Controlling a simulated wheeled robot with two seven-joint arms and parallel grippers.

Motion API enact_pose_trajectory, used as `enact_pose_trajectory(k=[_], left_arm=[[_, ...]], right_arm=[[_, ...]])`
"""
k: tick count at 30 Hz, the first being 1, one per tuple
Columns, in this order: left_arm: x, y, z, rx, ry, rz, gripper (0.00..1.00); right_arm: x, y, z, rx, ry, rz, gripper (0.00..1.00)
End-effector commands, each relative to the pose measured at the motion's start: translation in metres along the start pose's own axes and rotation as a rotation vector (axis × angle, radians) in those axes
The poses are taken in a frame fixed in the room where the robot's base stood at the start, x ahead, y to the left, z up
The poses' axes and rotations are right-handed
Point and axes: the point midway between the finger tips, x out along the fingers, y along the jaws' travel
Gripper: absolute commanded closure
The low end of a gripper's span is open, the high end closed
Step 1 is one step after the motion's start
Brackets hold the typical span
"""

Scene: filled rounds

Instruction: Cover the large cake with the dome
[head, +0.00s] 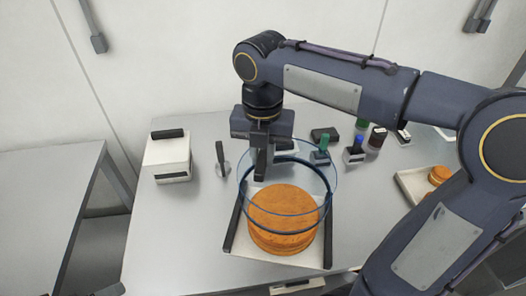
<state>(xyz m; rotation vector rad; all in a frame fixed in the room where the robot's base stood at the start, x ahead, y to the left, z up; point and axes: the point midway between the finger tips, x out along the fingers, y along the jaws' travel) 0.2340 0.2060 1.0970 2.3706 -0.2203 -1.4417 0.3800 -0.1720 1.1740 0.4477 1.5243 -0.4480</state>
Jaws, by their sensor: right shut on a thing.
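The large cake (283,222) is a stack of round orange-brown layers on a white tray (316,256) with dark side handles. The clear dome (328,187) with dark blue rings shows in front of and around the cake's outline. My left gripper is not in view.
A white box (160,155) with a black handle stands at the left. A small upright dark-handled tool (221,160) is beside it. Green-topped tools (321,155) and a dark jar (377,137) stand behind right. A smaller cake (438,175) is on a right-hand tray.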

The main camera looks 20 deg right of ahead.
Motion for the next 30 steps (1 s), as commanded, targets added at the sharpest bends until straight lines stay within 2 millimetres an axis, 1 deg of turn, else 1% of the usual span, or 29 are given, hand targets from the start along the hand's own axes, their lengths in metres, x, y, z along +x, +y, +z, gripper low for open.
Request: enact_pose_trajectory(k=[1,24,30], left_arm=[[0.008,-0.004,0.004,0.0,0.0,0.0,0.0],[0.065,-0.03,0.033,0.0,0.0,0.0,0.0],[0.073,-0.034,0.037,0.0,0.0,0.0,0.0]], right_arm=[[0.009,0.0,0.0,0.001,0.0,0.0,1.0],[0.077,0.0,0.0,0.003,0.0,0.0,1.0],[0.094,-0.001,0.0,0.002,0.001,-0.002,1.0]])
